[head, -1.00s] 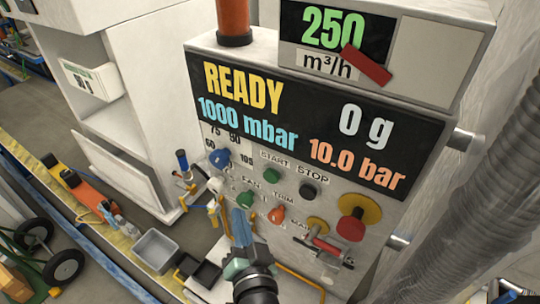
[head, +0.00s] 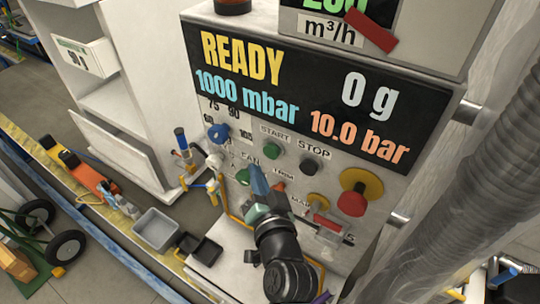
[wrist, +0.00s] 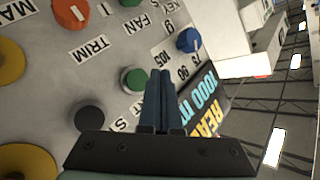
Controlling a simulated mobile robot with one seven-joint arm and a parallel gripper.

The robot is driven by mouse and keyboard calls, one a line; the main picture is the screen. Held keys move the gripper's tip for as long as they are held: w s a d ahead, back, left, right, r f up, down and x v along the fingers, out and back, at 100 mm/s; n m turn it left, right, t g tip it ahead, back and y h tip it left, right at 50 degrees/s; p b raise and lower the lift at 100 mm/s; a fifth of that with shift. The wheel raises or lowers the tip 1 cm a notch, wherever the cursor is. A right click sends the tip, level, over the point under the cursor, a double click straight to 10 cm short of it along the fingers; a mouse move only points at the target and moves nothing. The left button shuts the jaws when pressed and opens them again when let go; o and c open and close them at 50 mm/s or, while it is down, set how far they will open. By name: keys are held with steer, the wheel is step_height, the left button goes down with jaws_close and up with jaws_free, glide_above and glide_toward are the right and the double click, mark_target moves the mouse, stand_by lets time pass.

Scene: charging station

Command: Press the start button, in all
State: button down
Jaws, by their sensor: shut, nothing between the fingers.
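The green start button (head: 272,149) sits under the START label on the sloped grey panel (head: 353,262), left of the dark stop button (head: 308,166). My gripper (head: 255,172) is shut and empty, its blue fingers pointing up the panel just below the start button. In the wrist view the shut fingertips (wrist: 160,76) are right beside the green start button (wrist: 133,79). The START label is partly hidden there by my gripper. I cannot tell whether the fingertips touch the panel.
A large red knob (head: 352,199) on a yellow disc is at the panel's right. A blue knob (head: 218,133) is at its left. The display (head: 300,100) reads READY, 0 g, 1000 mbar and 10.0 bar. A thick grey hose (head: 470,150) runs along the right.

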mark_target(265, 150)
steer(key=shift+w+d+b, duration=0.55)
steer(key=shift+w+d, duration=0.25)
steer(key=shift+w, duration=0.3)
steer(key=shift+w, duration=0.1)
stand_by(1.2)
steer(key=shift+w+d+b, duration=0.25)
steer(key=shift+b, duration=0.05)
steer(key=shift+w+d+b, duration=0.3)
steer(key=shift+w+d, duration=0.05)
steer(key=shift+w, duration=0.05)
stand_by(0.7)
stand_by(0.4)
steer(key=shift+s+a+p, duration=0.35)
steer(key=shift+s+a, duration=0.2)
steer(key=shift+s, duration=0.2)
steer(key=shift+s+a+p, duration=0.5)
steer(key=shift+s+a, duration=0.25)
steer(key=shift+s, duration=0.3)
steer(key=shift+s+a+p, duration=0.5)
steer(key=shift+s+a, duration=0.25)
steer(key=shift+s, duration=0.25)
